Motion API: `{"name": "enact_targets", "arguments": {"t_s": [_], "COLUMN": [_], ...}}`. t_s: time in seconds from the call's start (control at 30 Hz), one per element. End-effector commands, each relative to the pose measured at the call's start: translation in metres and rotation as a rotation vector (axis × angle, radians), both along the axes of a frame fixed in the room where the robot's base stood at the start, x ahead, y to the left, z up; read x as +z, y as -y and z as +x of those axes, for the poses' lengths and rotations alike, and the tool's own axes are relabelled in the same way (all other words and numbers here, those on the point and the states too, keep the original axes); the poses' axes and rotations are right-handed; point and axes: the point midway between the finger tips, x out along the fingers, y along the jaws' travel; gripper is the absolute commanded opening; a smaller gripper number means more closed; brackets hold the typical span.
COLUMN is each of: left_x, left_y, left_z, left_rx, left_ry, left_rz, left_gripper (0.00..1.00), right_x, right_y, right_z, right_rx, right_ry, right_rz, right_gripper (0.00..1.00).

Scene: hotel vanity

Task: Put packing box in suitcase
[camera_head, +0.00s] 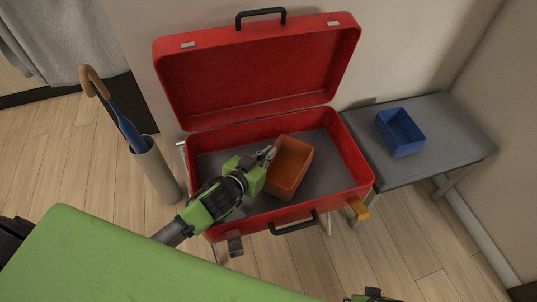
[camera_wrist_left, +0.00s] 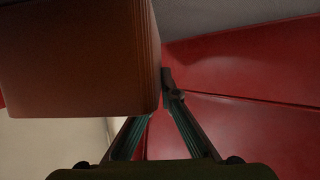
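The red suitcase (camera_head: 345,150) stands open with its lid up at the back and a grey floor inside. An orange-brown packing box (camera_head: 289,168), open at the top, is within the suitcase's outline, right of its middle. My left gripper (camera_head: 268,153) reaches in from the front left and is shut on the box's left wall. In the left wrist view the box (camera_wrist_left: 80,60) fills the upper left and hides one fingertip; the other finger (camera_wrist_left: 172,85) lies along its edge. Whether the box touches the suitcase floor is unclear. My right gripper's fingers are not visible.
A blue box (camera_head: 401,132) sits on a grey bench (camera_head: 450,135) at the right. A grey bin (camera_head: 157,172) with an umbrella (camera_head: 128,130) stands at the left.

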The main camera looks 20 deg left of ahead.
Motion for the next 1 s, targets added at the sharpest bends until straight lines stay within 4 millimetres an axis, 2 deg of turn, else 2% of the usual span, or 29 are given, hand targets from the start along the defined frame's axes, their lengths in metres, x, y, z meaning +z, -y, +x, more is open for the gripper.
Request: {"name": "enact_targets", "arguments": {"t_s": [0.4,0.47,0.5,0.87,0.93,1.0], "left_x": [-0.003,-0.003,-0.003,0.0,0.002,0.005], "left_y": [0.0,0.0,0.0,0.0,-0.001,-0.002], "left_z": [0.0,0.0,0.0,0.0,-0.005,-0.014], "left_rx": [-0.001,-0.001,-0.001,0.0,-0.001,-0.001], "left_ry": [0.002,0.001,0.001,0.001,0.0,-0.001], "left_rz": [-0.001,0.0,0.0,0.001,0.0,0.0], "left_gripper": [0.0,0.18,0.21,0.21,0.21,0.21], "right_x": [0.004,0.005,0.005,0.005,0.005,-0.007], "right_y": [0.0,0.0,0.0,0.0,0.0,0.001], "right_z": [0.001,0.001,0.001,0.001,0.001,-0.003], "right_rx": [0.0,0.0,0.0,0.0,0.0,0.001], "right_ry": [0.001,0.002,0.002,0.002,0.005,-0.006], "right_rz": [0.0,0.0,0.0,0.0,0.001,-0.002], "right_gripper": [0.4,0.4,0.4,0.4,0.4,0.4]}}
